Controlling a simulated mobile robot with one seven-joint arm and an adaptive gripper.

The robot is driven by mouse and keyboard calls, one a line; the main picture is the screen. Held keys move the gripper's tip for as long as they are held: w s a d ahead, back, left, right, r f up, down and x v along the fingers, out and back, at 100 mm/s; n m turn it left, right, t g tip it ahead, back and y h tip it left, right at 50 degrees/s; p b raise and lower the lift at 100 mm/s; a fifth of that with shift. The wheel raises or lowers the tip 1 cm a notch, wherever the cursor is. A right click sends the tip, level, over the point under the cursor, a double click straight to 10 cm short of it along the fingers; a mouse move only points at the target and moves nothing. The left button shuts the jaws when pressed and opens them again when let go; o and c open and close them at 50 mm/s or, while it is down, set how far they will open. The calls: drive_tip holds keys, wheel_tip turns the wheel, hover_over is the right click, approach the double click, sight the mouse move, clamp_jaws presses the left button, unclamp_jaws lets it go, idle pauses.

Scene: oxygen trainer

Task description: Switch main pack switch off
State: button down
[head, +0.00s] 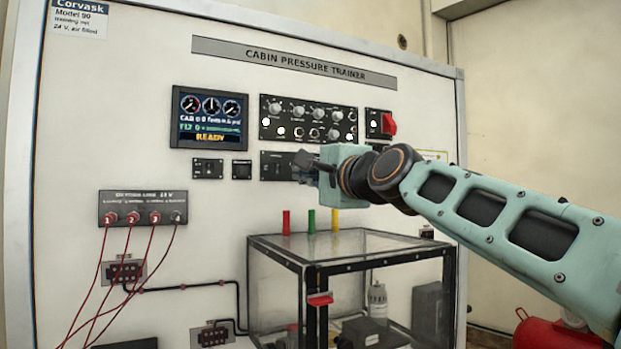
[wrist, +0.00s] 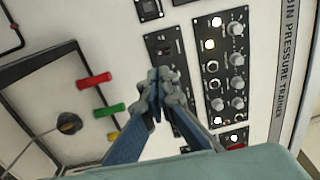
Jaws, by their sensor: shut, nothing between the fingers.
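My gripper (head: 304,161) is shut and empty, in front of a dark switch panel (head: 270,166) below the knob panel. In the wrist view the closed fingertips (wrist: 160,84) cover the middle of that switch panel (wrist: 163,45). One end of the panel shows past the fingers, with small fittings on it. The labels there are too small to read, so I cannot tell which switch is the main pack switch or its position. I cannot tell whether the fingertips touch the panel.
The knob panel (head: 308,121) has lit white lights. A display (head: 209,117) reads READY. A red switch (head: 389,124) is at the right. Red cables hang from the lower-left panel (head: 142,208).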

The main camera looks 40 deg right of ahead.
drive_tip(key=v, duration=0.3)
drive_tip(key=shift+s, duration=0.1)
idle(0.7)
